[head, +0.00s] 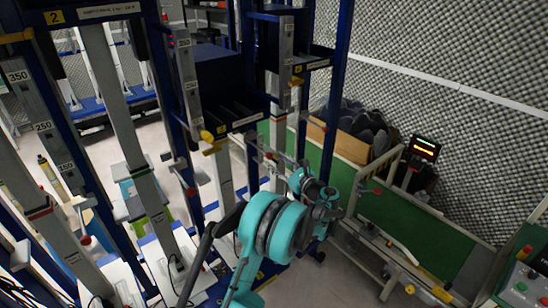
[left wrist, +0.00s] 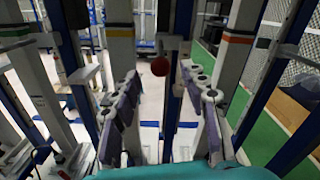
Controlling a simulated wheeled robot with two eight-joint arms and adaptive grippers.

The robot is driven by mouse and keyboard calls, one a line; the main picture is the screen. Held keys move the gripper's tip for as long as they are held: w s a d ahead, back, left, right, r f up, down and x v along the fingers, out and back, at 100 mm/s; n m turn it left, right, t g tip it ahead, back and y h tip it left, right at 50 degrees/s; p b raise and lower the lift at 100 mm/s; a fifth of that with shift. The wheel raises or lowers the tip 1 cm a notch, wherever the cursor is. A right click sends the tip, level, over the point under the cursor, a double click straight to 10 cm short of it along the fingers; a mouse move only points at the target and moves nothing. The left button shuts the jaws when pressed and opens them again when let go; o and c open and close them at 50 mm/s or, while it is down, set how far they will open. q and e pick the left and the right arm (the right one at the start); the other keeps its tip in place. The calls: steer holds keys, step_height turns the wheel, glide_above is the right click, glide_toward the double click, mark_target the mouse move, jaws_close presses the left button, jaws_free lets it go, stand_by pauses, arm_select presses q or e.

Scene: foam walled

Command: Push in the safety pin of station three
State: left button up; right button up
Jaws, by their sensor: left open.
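A red round knob (left wrist: 160,67), which looks like the safety pin head, sits on a grey bracket on a blue post in the left wrist view. It lies between and beyond the two fingers of my left gripper (left wrist: 163,105), which is open and apart from it. In the head view my teal left arm reaches up from the bottom centre, and the left gripper (head: 281,160) is small and partly hidden by the wrist. A red knob (head: 270,156) shows by its tip. The station number there is too small to read for certain. My right gripper is not in view.
Blue posts and grey columns stand close on both sides. Other red knobs show on a left post (head: 190,192) and by the green conveyor (head: 377,191). A metal rail frame (head: 375,245) lies right of my arm.

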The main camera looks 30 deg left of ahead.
mark_target(271, 157)
arm_select(q)
steer(key=b+x, duration=0.1)
steer(key=x, duration=0.4)
jaws_close()
